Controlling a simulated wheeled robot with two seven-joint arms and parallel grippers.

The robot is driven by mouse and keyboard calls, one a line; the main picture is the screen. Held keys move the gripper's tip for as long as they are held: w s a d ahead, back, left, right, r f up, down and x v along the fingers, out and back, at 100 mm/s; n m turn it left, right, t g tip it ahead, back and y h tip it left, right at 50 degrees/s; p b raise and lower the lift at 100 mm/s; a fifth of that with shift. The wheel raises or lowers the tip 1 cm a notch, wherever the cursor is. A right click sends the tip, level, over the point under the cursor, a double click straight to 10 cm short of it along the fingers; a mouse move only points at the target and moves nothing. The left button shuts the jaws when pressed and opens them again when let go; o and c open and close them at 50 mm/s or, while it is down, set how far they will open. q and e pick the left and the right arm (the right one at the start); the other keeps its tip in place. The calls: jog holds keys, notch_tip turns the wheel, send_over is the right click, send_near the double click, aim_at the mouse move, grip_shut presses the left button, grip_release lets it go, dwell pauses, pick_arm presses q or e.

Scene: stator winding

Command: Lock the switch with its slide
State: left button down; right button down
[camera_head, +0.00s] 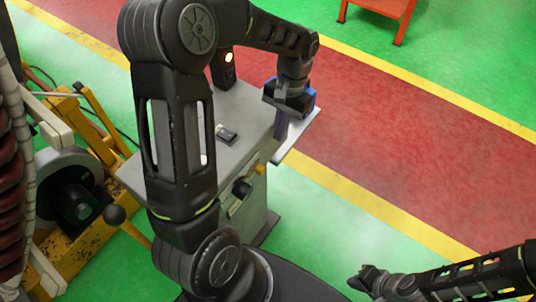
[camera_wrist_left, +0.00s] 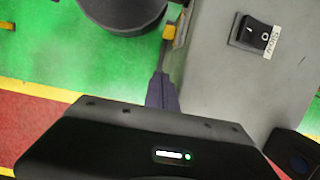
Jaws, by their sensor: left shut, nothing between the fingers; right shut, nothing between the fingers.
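A black rocker switch (camera_wrist_left: 258,35) with a white label sits on the grey cabinet top in the left wrist view. In the head view, a small dark switch (camera_head: 227,134) lies on the same top, beside my arm. A yellow piece (camera_wrist_left: 169,32) is at the cabinet's edge; it also shows in the head view (camera_head: 260,169). I cannot tell whether it is the slide. My left gripper (camera_head: 281,128) is shut and empty over the cabinet's right edge, apart from the switch; its fingers (camera_wrist_left: 162,92) point toward the yellow piece. My right gripper (camera_head: 366,280) is shut and empty at lower right.
The grey cabinet (camera_head: 245,105) carries a black post with a lit lamp (camera_head: 228,57). A black knob (camera_head: 242,187) sticks out of its front. A machine with yellow framing (camera_head: 65,245) stands left. Open floor (camera_head: 430,150) lies right. My left arm hides part of the cabinet.

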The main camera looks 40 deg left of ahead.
aim_at(257, 171)
pick_arm(q)
jog(key=s+f+p, duration=0.1)
jog(key=s+f, duration=0.4)
jog(key=shift+s+f+p, duration=0.2)
jog(key=shift+f+p, duration=0.1)
jog(key=shift+s, duration=0.1)
